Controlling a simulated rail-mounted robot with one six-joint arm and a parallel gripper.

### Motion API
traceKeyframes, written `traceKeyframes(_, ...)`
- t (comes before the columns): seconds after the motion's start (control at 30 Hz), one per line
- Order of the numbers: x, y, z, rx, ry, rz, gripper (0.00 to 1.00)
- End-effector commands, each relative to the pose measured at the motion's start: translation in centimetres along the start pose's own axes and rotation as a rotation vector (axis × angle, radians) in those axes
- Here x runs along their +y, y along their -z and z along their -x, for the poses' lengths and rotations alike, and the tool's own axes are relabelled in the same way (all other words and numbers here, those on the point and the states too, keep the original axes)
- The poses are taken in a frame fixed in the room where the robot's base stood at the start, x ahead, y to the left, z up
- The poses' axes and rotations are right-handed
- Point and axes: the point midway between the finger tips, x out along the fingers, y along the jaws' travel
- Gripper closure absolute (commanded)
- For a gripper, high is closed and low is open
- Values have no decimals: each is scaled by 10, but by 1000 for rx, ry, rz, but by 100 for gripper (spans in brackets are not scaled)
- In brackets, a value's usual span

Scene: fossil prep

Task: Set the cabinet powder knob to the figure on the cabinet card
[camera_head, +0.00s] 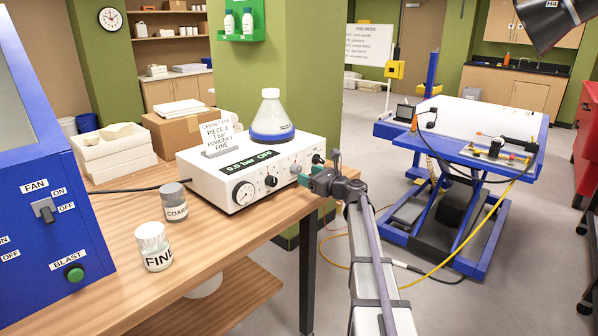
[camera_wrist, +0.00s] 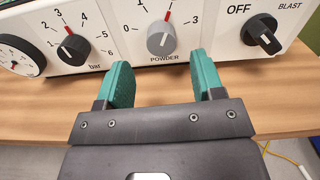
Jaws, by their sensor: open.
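The grey powder knob (camera_wrist: 161,40) is on the front of the white blasting unit (camera_head: 222,180). In the wrist view its pale line and a red mark above it point up and slightly right, past the 1; 0 is at left and 3 at right. The cabinet card (camera_head: 216,132) on the unit reads piece 3, 3 bar, powder 1, fine. My gripper (camera_wrist: 163,82) is open and empty, its green fingers below the knob in the wrist view, apart from it. In the head view my gripper (camera_head: 323,178) is by the unit's right front.
A black bar knob (camera_wrist: 73,48) is left of the powder knob and a black blast switch (camera_wrist: 262,33) right of it. The display (camera_head: 249,158) reads 0.0 bar OFF. Jars marked coarse (camera_head: 174,203) and fine (camera_head: 154,247) stand on the wooden bench (camera_head: 225,238).

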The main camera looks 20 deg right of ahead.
Motion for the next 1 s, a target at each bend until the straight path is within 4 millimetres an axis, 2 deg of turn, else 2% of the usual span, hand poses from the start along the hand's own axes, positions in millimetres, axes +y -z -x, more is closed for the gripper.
traceKeyframes(0.03,-2,0,-14,0,-2,0,38)
traceKeyframes(0.1,-2,0,-29,0,-1,0,38)
traceKeyframes(0.2,-1,0,-44,0,0,1,38)
traceKeyframes(0.33,-1,0,-52,0,0,1,38)
traceKeyframes(0.53,0,0,-52,0,1,1,38)
traceKeyframes(1.0,0,0,-52,0,0,1,83)
